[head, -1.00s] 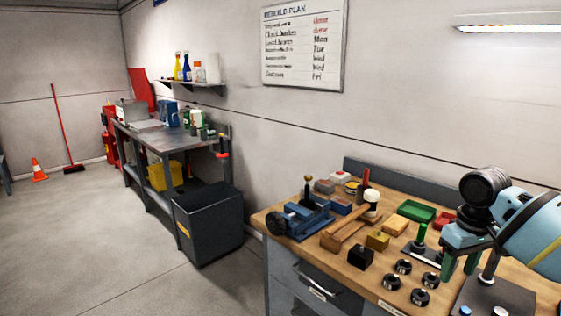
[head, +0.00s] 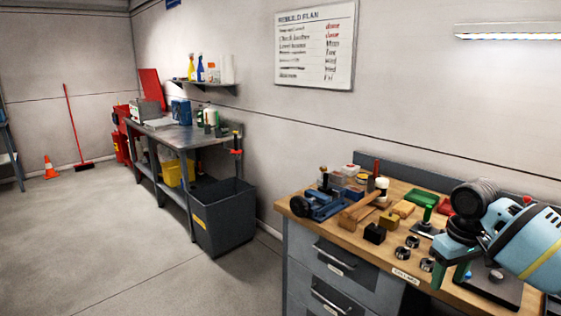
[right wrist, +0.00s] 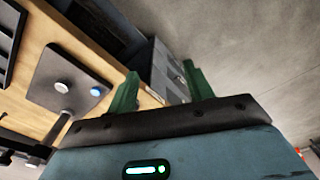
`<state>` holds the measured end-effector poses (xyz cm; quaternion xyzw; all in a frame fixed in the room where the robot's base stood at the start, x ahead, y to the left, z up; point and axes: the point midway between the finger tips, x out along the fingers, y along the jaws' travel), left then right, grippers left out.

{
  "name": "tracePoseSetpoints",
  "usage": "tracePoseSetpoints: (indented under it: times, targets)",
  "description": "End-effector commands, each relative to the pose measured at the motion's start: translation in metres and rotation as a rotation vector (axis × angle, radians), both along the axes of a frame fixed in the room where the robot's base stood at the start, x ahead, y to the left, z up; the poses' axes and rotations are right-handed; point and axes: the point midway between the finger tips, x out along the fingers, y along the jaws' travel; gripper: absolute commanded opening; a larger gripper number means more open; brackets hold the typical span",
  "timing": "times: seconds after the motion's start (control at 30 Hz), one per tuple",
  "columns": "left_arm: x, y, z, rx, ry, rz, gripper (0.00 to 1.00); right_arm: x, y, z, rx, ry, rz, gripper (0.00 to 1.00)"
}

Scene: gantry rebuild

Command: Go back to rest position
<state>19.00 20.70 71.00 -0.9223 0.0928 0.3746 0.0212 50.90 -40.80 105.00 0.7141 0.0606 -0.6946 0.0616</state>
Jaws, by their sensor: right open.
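My right gripper (head: 451,273) shows at the right of the head view, its green fingers pointing down by the front right edge of the wooden workbench (head: 297,205). In the right wrist view its two green fingers (right wrist: 160,88) stand well apart with nothing between them. It is open and empty. Beyond the fingers in that view are a grey drawer cabinet and the concrete floor. My left gripper is in neither view.
The bench holds a blue vise (head: 322,205), a mallet (head: 362,202), a green tray (head: 421,198), black rings (head: 403,254) and a dark plate (head: 494,287). A dark bin (head: 224,222) and a grey table (head: 176,134) stand left of it.

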Motion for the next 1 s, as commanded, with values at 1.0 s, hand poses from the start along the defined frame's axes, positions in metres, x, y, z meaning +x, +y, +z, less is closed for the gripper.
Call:
tracePoseSetpoints:
  times: [1.0]
  targets:
    - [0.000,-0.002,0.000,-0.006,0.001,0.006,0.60,-0.119,0.215,-0.309,0.299,-0.456,0.156,0.52]
